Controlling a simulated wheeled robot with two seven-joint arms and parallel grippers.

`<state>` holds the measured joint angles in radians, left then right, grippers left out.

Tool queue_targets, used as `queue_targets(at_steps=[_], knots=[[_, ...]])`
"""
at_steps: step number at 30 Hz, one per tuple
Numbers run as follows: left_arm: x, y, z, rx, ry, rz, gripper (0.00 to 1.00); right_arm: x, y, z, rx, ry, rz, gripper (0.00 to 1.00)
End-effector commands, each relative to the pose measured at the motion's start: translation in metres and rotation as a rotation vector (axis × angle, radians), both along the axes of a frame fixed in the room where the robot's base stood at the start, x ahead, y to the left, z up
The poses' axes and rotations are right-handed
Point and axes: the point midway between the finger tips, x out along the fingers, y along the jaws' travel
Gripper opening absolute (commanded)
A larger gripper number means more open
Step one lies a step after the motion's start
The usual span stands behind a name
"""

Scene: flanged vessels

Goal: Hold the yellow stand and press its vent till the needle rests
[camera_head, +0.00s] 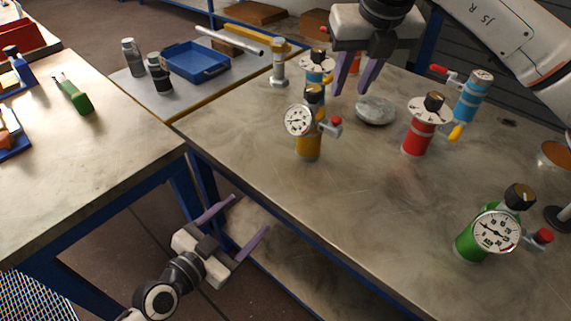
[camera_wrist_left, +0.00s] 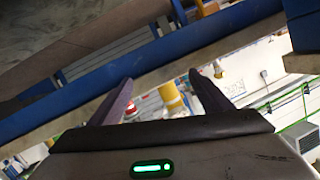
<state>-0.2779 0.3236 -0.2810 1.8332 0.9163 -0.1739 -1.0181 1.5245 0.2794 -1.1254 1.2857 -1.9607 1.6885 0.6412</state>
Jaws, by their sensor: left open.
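The yellow stand (camera_head: 308,147) is a short upright vessel on the near left part of the metal table. It carries a white dial gauge (camera_head: 298,121), a black knob (camera_head: 314,94) and a side fitting with a red cap (camera_head: 336,121), probably the vent. The needle is too small to read. My left gripper (camera_head: 251,212) is open and empty, low beside the table's front edge, apart from the stand. Its spread fingers show in the left wrist view (camera_wrist_left: 160,78). My right gripper (camera_head: 350,92) is open and empty above the table, behind and right of the stand.
A red vessel (camera_head: 418,138), a green gauge vessel (camera_head: 475,240), a blue vessel (camera_head: 472,100) and a grey disc (camera_head: 375,111) stand on the same table. Another blue-banded vessel (camera_head: 316,75) is close behind the yellow stand. The front left tabletop is clear.

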Motion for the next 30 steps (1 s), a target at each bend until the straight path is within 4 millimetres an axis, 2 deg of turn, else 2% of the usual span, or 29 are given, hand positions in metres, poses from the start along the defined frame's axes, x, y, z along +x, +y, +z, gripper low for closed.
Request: queue_targets(at_steps=[1,5,7,10,15,18,25,30], knots=[[0.018,0.005,0.019,0.025,-0.071,-0.006,0.72,0.0,0.0,0.0,0.001,0.0,0.0,0.31],[0.058,0.019,0.067,0.1,-0.237,0.004,0.72,0.0,0.0,0.0,0.001,0.0,0.001,0.31],[0.065,-0.007,0.08,-0.006,-0.249,0.013,0.72,0.0,0.0,0.0,0.001,0.0,0.001,0.31],[0.074,-0.035,0.092,-0.15,-0.23,0.04,0.72,0.0,0.0,0.0,0.001,0.0,0.001,0.31],[0.083,-0.068,0.094,-0.3,-0.16,0.084,0.72,0.0,0.0,0.0,0.001,0.0,0.001,0.31],[0.085,-0.079,0.091,-0.342,-0.121,0.101,0.72,0.0,0.0,0.0,0.001,0.0,0.001,0.31],[0.093,-0.09,0.087,-0.371,-0.089,0.116,0.72,0.0,0.0,0.0,0.001,0.0,0.001,0.31],[0.117,-0.1,0.088,-0.373,-0.088,0.116,0.72,0.0,0.0,0.0,0.001,0.0,0.001,0.31]])
